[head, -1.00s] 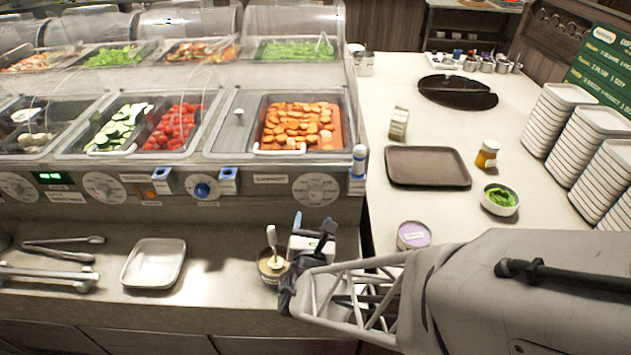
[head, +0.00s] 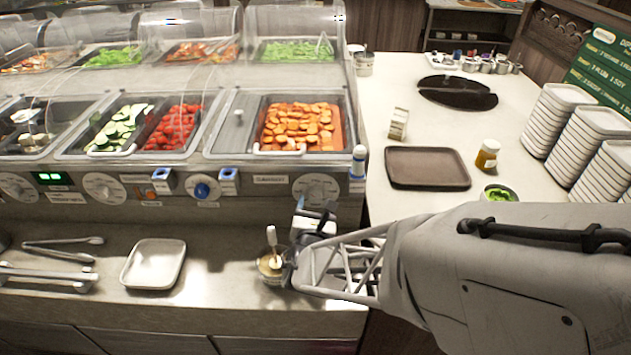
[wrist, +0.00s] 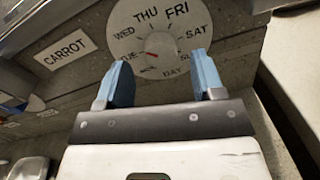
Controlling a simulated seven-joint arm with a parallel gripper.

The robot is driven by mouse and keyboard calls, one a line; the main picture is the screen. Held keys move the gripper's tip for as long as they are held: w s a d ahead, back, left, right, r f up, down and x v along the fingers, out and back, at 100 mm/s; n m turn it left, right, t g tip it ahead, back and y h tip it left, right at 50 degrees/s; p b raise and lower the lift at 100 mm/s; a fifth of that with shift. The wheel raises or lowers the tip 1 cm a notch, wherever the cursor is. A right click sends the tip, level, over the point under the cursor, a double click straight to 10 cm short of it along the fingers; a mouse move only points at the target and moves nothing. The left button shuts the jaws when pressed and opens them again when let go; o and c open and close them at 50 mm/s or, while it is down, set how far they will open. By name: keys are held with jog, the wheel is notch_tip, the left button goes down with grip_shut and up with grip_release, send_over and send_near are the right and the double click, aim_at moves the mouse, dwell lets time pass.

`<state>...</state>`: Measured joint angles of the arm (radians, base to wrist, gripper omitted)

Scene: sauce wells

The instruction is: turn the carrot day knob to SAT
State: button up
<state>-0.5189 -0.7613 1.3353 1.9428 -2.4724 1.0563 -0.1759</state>
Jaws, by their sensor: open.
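The carrot day knob (head: 315,187) is a round pale dial on the counter's front panel, below the carrot pan (head: 300,124). In the wrist view the dial (wrist: 139,43) shows day names around its rim, with SAT on the right. A small red mark sits lower left of its centre, toward the TUE side. A CARROT label (wrist: 66,50) is to its left. My gripper (head: 316,208) is just below the dial in the head view. In the wrist view my gripper (wrist: 162,78) has its blue fingertips apart, with nothing between them. They overlap the dial's lower edge; contact cannot be told.
A sauce cup with a utensil (head: 271,262) stands on the lower shelf beside my gripper. A white tray (head: 154,264) and tongs (head: 62,241) lie further left. Blue-topped parts (head: 229,180) and a white-and-blue cylinder (head: 358,163) flank the dial along the panel.

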aim_at(316, 195)
jog(key=shift+w, duration=1.15)
jog(key=shift+c, duration=0.4)
jog(key=c, duration=0.8)
jog(key=shift+c, duration=0.2)
